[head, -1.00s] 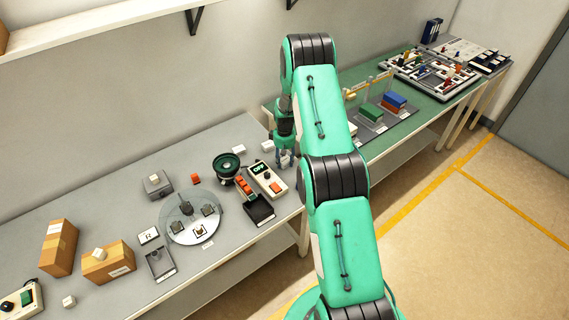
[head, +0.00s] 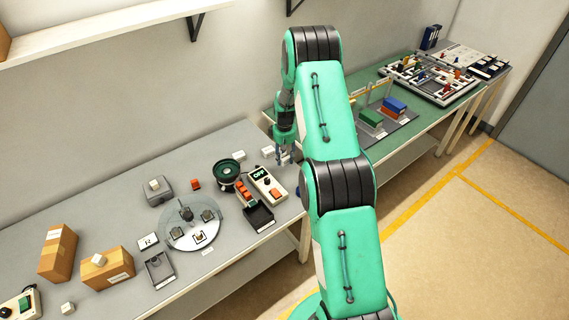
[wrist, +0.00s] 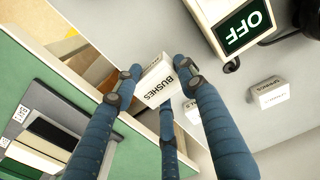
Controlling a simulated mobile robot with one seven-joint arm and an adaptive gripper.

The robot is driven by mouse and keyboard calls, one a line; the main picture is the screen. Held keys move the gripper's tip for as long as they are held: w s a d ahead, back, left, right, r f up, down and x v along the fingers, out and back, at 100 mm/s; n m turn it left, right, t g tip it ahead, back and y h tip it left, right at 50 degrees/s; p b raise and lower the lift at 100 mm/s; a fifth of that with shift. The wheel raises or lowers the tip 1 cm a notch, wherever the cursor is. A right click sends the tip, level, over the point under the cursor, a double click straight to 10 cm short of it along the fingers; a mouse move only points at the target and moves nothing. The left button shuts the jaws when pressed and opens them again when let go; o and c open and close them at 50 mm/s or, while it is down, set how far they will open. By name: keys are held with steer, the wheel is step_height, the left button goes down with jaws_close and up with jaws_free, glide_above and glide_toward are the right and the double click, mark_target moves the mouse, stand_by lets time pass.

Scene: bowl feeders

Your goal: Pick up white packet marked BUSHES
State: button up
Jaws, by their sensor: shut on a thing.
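The white packet marked BUSHES (wrist: 157,80) is between the blue fingers of my gripper (wrist: 155,88) in the wrist view, its black lettering facing the camera. My gripper is shut on it, with a finger on either side and a third finger below it. In the head view my gripper (head: 285,157) hangs over the back right corner of the grey bench, beside the arm. I cannot make out the held packet clearly there.
A white packet marked SPRINGS (wrist: 270,93) and another white packet (wrist: 192,112) stand on the grey bench (head: 115,185). The control box reading OFF (head: 266,186) and a dark green bowl feeder (head: 227,171) are close by. The green bench (head: 420,115) lies right, past a gap.

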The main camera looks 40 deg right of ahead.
mark_target(284, 157)
steer(key=shift+r, duration=1.95)
steer(key=shift+a, duration=0.1)
